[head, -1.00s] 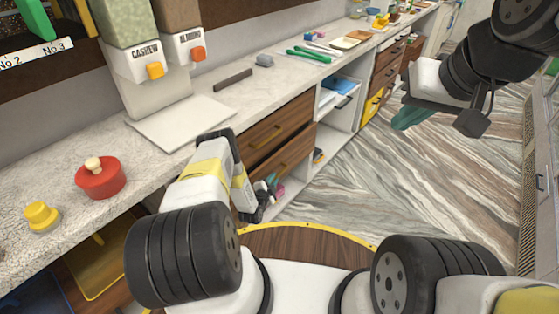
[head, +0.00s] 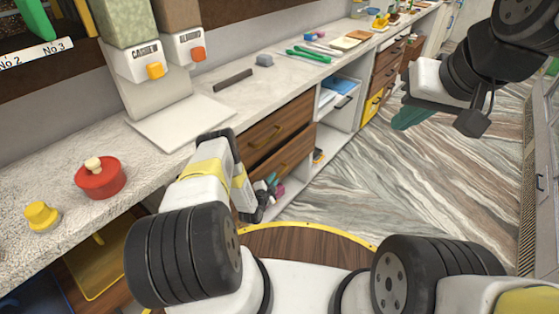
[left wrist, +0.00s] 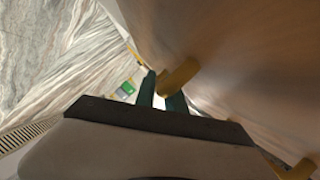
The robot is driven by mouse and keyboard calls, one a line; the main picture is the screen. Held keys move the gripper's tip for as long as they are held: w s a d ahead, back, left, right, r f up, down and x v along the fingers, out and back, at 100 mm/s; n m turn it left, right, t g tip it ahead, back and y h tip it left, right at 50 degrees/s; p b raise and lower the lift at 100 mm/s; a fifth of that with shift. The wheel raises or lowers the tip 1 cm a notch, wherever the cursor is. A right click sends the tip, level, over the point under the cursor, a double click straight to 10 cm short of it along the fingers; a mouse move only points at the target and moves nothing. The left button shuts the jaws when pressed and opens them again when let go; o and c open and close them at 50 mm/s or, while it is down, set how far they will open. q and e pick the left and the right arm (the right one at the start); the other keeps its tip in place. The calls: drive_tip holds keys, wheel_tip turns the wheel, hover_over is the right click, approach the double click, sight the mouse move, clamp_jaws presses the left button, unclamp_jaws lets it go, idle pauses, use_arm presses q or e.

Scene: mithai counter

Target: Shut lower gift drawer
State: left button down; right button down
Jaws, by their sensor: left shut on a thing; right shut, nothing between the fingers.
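The lower gift drawer (head: 292,157) has a brown wooden front below a similar upper drawer (head: 285,116), under the counter in the head view. It looks close to flush with the cabinet, but I cannot tell whether a small gap is left. My left gripper (head: 268,190) is down at the front of the drawers, partly hidden by its own arm. In the left wrist view its teal fingers (left wrist: 162,90) are shut on a brass handle (left wrist: 180,76) beside a wooden front. My right gripper (head: 412,117) is shut and empty, over the floor at the right.
The counter (head: 215,112) holds a red lidded pot (head: 100,178), a yellow knob (head: 41,216), a dark bar (head: 232,80) and green tongs (head: 308,54). Open white shelves (head: 340,112) stand beyond the drawers. The striped floor (head: 400,180) to the right is clear.

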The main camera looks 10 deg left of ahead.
use_arm(q)
drive_tip(key=shift+w+a, duration=0.3)
drive_tip(key=shift+a, duration=0.3)
drive_tip(key=shift+w+a, duration=0.35)
drive_tip(key=shift+a, duration=0.3)
drive_tip(key=shift+w+a, duration=0.3)
drive_tip(key=shift+a, duration=0.3)
drive_tip(key=c, duration=1.7)
unclamp_jaws()
approach(266, 176)
drive_tip(key=x, duration=0.3)
drive_tip(key=shift+a+f, duration=0.15)
drive_tip(key=shift+f, duration=0.05)
